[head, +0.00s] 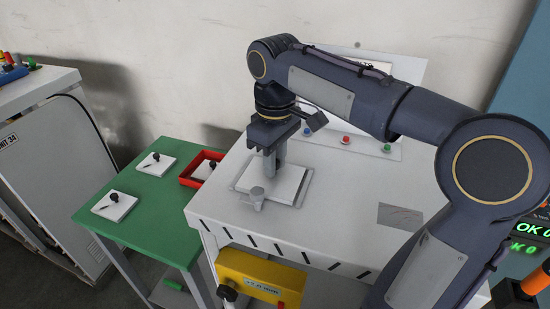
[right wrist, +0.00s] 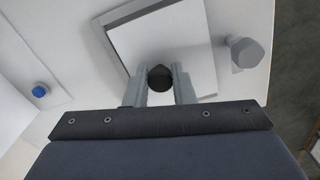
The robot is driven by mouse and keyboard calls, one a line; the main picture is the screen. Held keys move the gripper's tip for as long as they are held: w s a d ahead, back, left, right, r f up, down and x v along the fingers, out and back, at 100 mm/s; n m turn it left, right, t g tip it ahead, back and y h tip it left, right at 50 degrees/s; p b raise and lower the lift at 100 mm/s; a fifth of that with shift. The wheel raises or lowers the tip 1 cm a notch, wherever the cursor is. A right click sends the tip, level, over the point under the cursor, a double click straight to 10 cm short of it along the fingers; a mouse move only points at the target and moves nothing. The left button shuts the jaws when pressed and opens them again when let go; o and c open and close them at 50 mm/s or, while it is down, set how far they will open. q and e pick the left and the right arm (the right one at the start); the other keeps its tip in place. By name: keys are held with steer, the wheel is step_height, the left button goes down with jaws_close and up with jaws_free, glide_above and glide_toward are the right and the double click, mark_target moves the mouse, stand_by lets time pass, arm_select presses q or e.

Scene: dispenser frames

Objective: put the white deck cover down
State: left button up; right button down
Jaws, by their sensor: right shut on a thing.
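The white deck cover (head: 287,181) is a square plate with a black knob (right wrist: 160,77) on top. It is at the grey square frame (head: 305,190) on the white machine top. In the right wrist view the white plate (right wrist: 190,35) shows grey border along its left side. I cannot tell whether it rests in the frame or hangs just above it. My right gripper (head: 268,158) points down over the cover, its two fingers shut on the knob; they also show in the wrist view (right wrist: 160,85). My left gripper is out of view.
A grey clamp knob (head: 257,194) stands at the frame's front edge. Behind are several push-buttons (head: 346,140). Left, a green table (head: 150,225) bears two knobbed white plates (head: 115,205) and a red tray (head: 187,181) with another. A yellow box (head: 262,277) is on the machine's front.

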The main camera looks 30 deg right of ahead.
steer(key=shift+f, duration=0.15)
steer(key=c, duration=1.2)
jaws_free()
steer(key=shift+c, duration=0.2)
step_height(320, 180, up, 12)
steer(key=shift+p, duration=0.45)
